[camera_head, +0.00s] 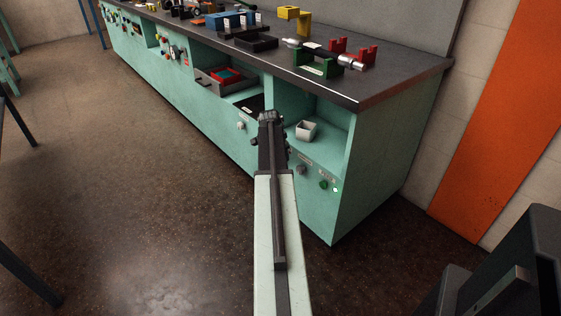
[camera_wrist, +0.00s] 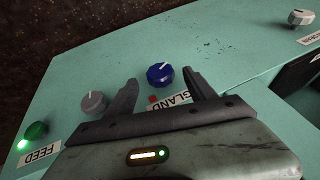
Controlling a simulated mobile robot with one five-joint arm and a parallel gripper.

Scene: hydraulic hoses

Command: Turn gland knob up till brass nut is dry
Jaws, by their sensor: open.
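The blue gland knob (camera_wrist: 160,75), with a white pointer line, sits on the teal panel beside a GLAND label (camera_wrist: 173,101) in the wrist view. My gripper (camera_wrist: 159,77) is open, with a dark finger on either side of the knob in the picture. I cannot tell whether the fingers touch it or are still short of it. In the head view my gripper (camera_head: 268,117) is at the cabinet front, and the blue knob is not visible there. I cannot make out a brass nut in either view.
A white knob (camera_wrist: 300,17) is at the far right. An open shelf holds a white cup (camera_head: 306,131).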

